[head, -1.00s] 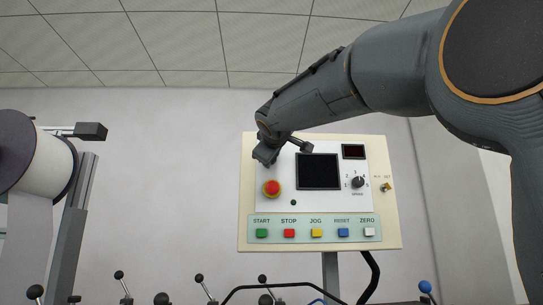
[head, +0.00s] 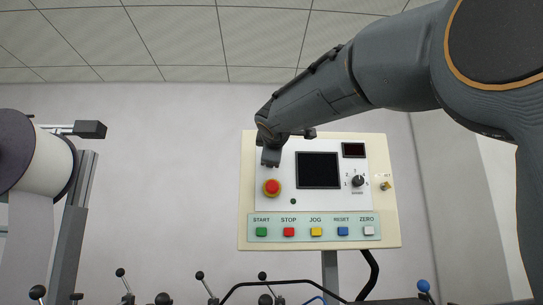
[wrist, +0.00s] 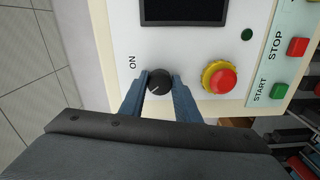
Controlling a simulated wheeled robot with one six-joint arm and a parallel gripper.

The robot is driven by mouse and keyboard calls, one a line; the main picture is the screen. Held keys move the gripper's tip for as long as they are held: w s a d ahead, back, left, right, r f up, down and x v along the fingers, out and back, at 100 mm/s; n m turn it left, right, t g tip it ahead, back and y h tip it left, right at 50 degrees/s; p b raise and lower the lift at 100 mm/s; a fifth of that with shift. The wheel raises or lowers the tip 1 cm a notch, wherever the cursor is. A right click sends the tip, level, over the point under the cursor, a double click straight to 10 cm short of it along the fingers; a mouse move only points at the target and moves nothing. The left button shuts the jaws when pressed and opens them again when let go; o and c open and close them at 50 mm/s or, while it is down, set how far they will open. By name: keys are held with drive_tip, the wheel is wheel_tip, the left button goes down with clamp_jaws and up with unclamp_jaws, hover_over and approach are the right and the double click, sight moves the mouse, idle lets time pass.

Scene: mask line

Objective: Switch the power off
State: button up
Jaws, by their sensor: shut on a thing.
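A round black knob (wrist: 159,81) sits on the white face of the control panel, beside the printed word ON in the wrist view. A short pale mark on the knob points to the lower left there. My gripper (wrist: 158,79) is shut on the knob, with one blue-grey finger on each side. In the head view my gripper (head: 272,156) is at the upper left of the control panel (head: 246,200) and hides the knob.
A red emergency button on a yellow collar (head: 272,187) is just below my gripper. A dark screen (head: 317,170) is to its right. Coloured buttons, START (head: 261,231) among them, line the panel's lower edge. A white roll (head: 48,163) stands at far left.

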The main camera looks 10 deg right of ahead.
drive_tip(key=o, duration=1)
drive_tip(key=shift+o, duration=0.2)
drive_tip(key=s+a+b, duration=0.1)
drive_tip(key=s+b, duration=0.1)
drive_tip(key=s, duration=0.5)
drive_tip(key=shift+s+a, duration=0.25)
drive_tip(key=shift+s, duration=0.1)
